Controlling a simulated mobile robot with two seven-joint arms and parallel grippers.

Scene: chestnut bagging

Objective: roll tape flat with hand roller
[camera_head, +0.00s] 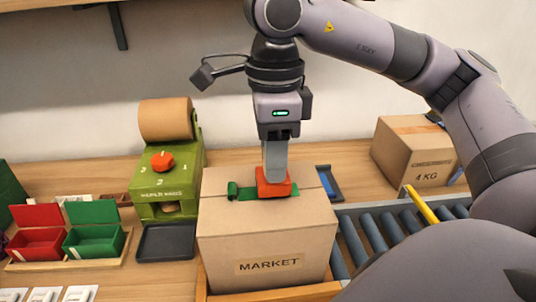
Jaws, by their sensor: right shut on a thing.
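A closed cardboard box (225,228) labelled MARKET stands at the centre, in front of me. A strip of green tape (247,193) lies across its top, with a raised bit at its left end. An orange-red block, which I take for the hand roller (275,189), sits on or just above the tape near the middle of the box top. My right gripper (274,172) points straight down and is shut on the hand roller. Its fingers hide part of the roller, and I cannot see a roller wheel. My left gripper is not in view.
A green machine (186,160) with a brown paper roll stands behind left, a dark tray (165,242) before it. Red (38,243) and green (93,240) open boxes are at left. A roller conveyor (379,236) and another carton (397,155) are at right.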

